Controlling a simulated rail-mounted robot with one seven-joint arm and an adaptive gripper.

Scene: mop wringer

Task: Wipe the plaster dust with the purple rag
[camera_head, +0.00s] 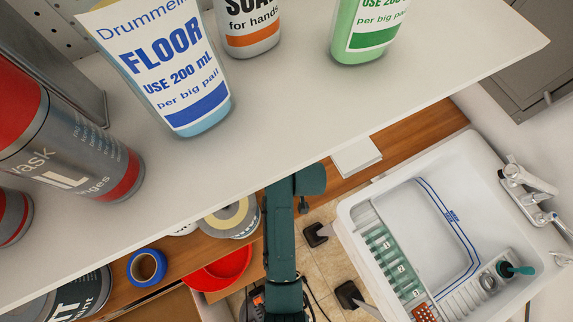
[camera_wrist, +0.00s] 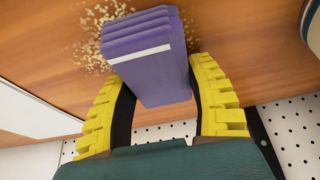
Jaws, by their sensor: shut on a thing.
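The purple rag (camera_wrist: 150,75) is a folded stack with a pale stripe along one edge. In the wrist view my gripper (camera_wrist: 158,82), with yellow ridged fingers, is shut on the rag from both sides. The plaster dust (camera_wrist: 92,46) is a scatter of pale tan crumbs on the brown wooden surface (camera_wrist: 240,50). It shows to the left of and beyond the rag's far end, with a little to its right. The rag overlaps the patch in view and hides part of it; I cannot tell whether they touch. The head view shows neither rag nor dust.
In the head view a white shelf (camera_head: 300,110) with several bottles crosses above the wooden worktop (camera_head: 415,132). Blue tape (camera_head: 147,267) and a red bowl (camera_head: 222,268) lie lower left. A white sink (camera_head: 352,210) stands right. White pegboard (camera_wrist: 290,130) edges the wood in the wrist view.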

